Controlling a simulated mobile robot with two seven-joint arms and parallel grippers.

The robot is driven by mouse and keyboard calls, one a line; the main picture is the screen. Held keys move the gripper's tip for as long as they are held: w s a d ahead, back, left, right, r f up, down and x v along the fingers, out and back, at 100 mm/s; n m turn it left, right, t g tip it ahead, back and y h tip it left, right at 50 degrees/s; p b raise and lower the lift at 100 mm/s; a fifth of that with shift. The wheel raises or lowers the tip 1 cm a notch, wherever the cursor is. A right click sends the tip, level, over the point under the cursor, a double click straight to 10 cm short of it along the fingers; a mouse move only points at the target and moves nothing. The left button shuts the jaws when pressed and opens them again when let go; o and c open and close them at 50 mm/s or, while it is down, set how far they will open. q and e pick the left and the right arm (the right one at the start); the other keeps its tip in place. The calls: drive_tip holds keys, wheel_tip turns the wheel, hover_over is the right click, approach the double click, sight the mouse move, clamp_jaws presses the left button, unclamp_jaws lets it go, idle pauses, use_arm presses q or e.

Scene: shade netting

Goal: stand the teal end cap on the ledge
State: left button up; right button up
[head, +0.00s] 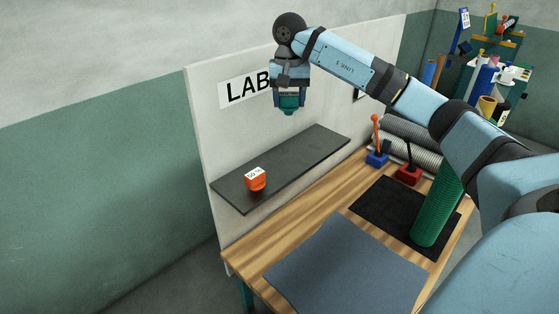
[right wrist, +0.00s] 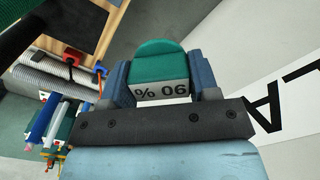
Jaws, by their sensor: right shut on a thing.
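The teal end cap (head: 288,103) is held in my right gripper (head: 290,97), in the air above the ledge (head: 310,152) and apart from it. The right wrist view shows the cap (right wrist: 159,62) between both fingers of the gripper (right wrist: 160,82), with a pale face reading "90 %" towards the camera. The ledge is a dark grey shelf on a pale upright panel. An orange end cap (head: 256,182) with a white marked top stands on its left part; the right part is bare. My left gripper is not in view.
A wooden bench (head: 300,222) lies below, with a blue-grey mat (head: 345,268) and a black mat (head: 385,209). A green mesh roll (head: 437,210) stands on the black mat. A blue block (head: 377,159) and a red block (head: 408,175) with handles stand behind, near grey rolls (head: 415,133).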

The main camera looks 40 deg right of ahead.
drive_tip(key=shift+w+d+r, duration=0.15)
drive_tip(key=shift+d+r, duration=0.4)
drive_tip(key=shift+d, duration=0.2)
drive_tip(key=f+p, duration=0.1)
drive_tip(key=f, duration=0.8)
drive_tip(key=f+p, duration=0.2)
drive_tip(key=f, duration=0.7)
drive_tip(key=shift+s+f, duration=0.2)
drive_tip(key=shift+f, duration=0.4)
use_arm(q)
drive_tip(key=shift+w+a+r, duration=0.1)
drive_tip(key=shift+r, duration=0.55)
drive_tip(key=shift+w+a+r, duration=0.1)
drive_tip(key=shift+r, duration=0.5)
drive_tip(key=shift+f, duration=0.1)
use_arm(e)
drive_tip(key=shift+f+b, duration=0.2)
drive_tip(key=shift+b, duration=0.1)
drive_tip(key=o, duration=1.2)
drive_tip(key=shift+r, duration=0.2)
